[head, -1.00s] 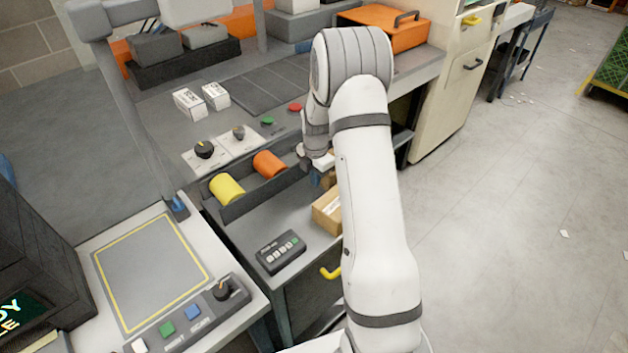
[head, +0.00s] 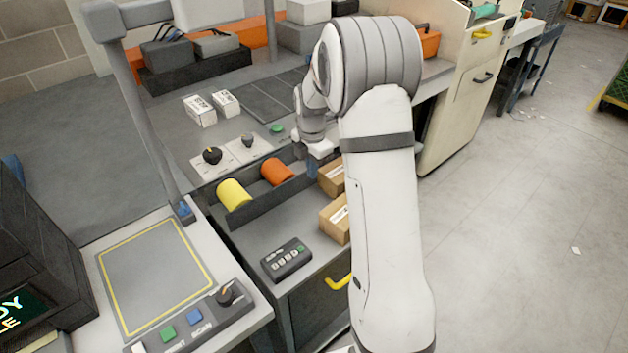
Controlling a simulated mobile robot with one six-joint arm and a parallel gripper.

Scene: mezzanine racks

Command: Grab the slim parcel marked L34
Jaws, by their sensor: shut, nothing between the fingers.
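No marking L34 can be read. Two brown parcels with pale labels, a farther one (head: 331,180) and a nearer one (head: 334,219), lie on the lower ledge of the bench, partly hidden by my arm. Two small white boxes with dark print, a left one (head: 199,110) and a right one (head: 226,103), stand on the upper bench; their print is too small to read. My gripper (head: 313,167) points down just left of the farther brown parcel, mostly hidden beneath the wrist. It is shut and empty; whether it touches the parcel cannot be told.
A dark tray (head: 260,207) with a yellow roll (head: 233,193) and an orange roll (head: 277,172) is left of the parcels. A button box (head: 286,260) sits in front. A grey post (head: 150,120) rises at left. Open floor (head: 520,220) lies to the right.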

